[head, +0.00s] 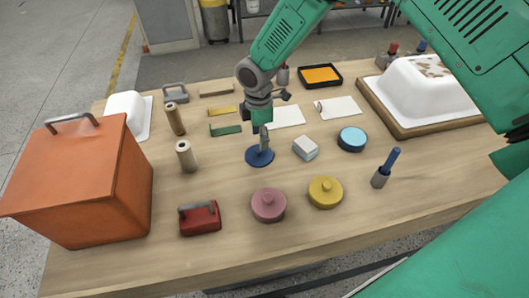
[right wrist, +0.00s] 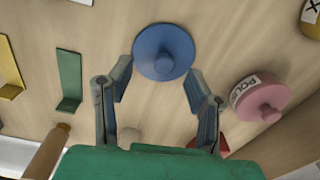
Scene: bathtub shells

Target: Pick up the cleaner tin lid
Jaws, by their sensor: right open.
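A blue round lid with a centre knob (head: 259,158) lies on the table in the head view; it is probably the cleaner tin lid, though I see no label on it. It also shows in the right wrist view (right wrist: 165,50). My right gripper (head: 262,140) is right above it, pointing down. In the right wrist view the right gripper (right wrist: 158,83) is open, its fingers apart on either side of the lid, and it holds nothing. A light blue round tin (head: 352,139) stands to the right. My left gripper is not in view.
A pink knobbed tin (head: 268,205), labelled "POL…" in the wrist view, and a yellow knobbed tin (head: 325,192) stand nearer. A white box (head: 305,148) is close right of the lid. An orange box (head: 80,185) and a white tub shell (head: 428,90) flank the table.

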